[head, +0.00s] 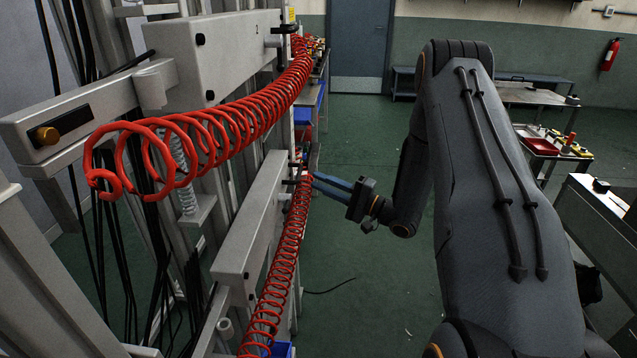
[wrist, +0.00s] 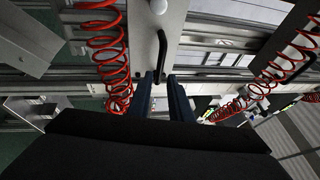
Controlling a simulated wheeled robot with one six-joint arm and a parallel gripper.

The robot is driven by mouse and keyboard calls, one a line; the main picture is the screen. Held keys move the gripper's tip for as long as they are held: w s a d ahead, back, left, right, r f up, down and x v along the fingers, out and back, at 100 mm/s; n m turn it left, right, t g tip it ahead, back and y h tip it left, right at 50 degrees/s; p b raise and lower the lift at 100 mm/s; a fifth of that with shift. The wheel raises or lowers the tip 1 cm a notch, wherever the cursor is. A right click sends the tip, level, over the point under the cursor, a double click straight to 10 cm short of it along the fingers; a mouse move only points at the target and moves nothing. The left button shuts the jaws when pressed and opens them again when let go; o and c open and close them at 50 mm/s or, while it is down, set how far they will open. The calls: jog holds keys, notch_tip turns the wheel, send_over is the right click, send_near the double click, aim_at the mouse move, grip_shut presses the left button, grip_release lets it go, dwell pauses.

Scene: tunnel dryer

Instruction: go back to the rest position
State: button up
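My gripper (head: 318,183) reaches left from the end of my arm, towards the grey machine frame. Its two blue fingers point at a light grey panel (head: 252,225) beside a lower red coiled hose (head: 282,255). In the wrist view the fingers (wrist: 161,76) stand apart with a gap between them, and I see nothing held. A thin black curved handle (wrist: 162,45) on a pale panel shows at and just beyond the fingertips. I cannot tell whether a finger touches it.
An upper red coiled hose (head: 230,122) hangs along the frame at left. A tool cart with a red tray (head: 540,146) and a bench (head: 530,95) stand at right. A fire extinguisher (head: 610,54) hangs on the back wall. The green floor (head: 365,280) between is mostly clear.

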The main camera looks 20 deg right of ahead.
jog(key=w+r+n+h, duration=0.3)
jog(key=w+h, duration=0.2)
jog(key=h, duration=0.2)
jog(key=s+a+n+g+h, duration=0.2)
jog(key=s+g, duration=0.4)
jog(key=s, duration=1.2)
jog(key=s+a+n+g+h, duration=0.3)
jog(key=s+n+g+h, duration=0.2)
jog(key=s, duration=1.4)
jog(key=shift+a+r+g, duration=0.3)
jog(key=shift+r+g, duration=0.05)
jog(key=shift+g, duration=0.85)
jog(key=shift+c, duration=0.2)
